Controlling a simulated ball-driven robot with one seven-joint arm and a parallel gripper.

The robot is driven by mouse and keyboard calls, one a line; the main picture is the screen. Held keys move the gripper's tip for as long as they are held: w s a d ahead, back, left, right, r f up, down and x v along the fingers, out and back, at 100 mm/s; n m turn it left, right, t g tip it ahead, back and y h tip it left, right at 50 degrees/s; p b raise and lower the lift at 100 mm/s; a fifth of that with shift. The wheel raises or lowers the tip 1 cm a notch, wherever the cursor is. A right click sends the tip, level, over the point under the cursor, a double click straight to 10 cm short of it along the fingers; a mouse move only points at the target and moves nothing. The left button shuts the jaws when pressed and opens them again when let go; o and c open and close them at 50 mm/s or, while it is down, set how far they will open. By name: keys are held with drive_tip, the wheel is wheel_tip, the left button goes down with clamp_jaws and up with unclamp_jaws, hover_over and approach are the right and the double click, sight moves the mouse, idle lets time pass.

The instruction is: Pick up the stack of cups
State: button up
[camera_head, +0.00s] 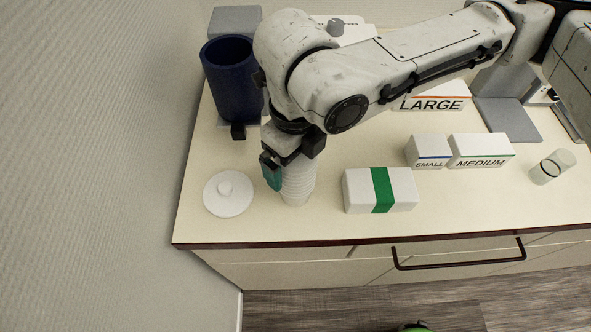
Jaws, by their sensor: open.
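The stack of white cups (298,185) stands upright on the counter, with ribbed sides. Its upper part is hidden behind my gripper and arm. My gripper (282,172) points down at the top of the stack, its dark finger with a teal pad on the stack's left side. The jaws are open. The other finger is mostly hidden, so I cannot tell whether the stack is between the fingers or whether they touch it.
A round white lid (228,196) lies left of the stack. A white box with a green band (380,190) is close on the right. A dark blue container (233,80) stands behind left.

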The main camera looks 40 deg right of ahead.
drive_tip(key=shift+f, duration=0.1)
drive_tip(key=shift+c, duration=0.3)
drive_tip(key=c, duration=1.3)
drive_tip(key=shift+r, duration=0.2)
